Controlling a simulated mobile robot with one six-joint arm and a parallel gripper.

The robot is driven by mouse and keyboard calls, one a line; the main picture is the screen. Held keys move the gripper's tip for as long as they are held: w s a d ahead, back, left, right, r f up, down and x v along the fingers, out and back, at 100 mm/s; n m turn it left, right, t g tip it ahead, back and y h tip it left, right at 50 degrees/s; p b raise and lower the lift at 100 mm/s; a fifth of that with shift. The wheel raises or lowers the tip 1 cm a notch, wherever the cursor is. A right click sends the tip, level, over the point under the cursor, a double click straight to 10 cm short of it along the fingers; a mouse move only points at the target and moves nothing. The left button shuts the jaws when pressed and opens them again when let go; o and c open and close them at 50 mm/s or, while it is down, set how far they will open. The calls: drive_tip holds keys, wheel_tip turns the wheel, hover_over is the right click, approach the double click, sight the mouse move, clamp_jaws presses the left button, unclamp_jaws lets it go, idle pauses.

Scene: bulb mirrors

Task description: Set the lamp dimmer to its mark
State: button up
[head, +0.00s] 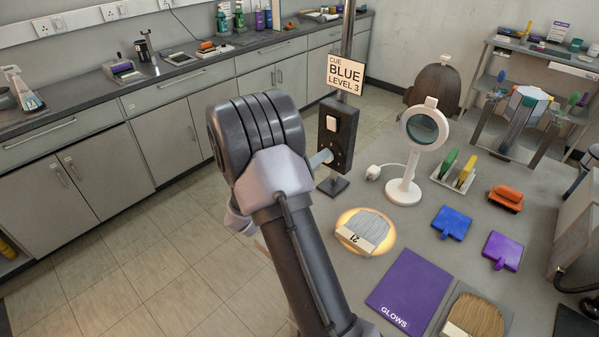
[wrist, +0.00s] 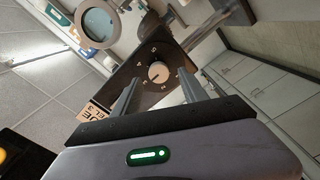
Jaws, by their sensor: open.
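The dimmer is a dark upright box (head: 337,140) on a post, with a white switch on its face. A sign above it (head: 346,75) reads "CUE BLUE LEVEL 3". In the head view only a fingertip (head: 321,158) shows at the box; my arm hides the rest.
A white round magnifier lamp (head: 404,190) stands right of the dimmer, its plug beside it. A glowing disc (head: 346,247) holds a grey hair swatch marked 21. Blue (head: 452,222), purple (head: 501,250) and orange (head: 506,198) pieces lie right. A purple "GLOWS" mat (head: 402,288) lies in front.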

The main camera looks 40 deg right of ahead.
drive_tip(key=s+a+p, duration=0.1)
drive_tip(key=a+p, duration=0.3)
drive_tip(key=a, duration=1.2)
drive_tip(key=shift+s, duration=0.2)
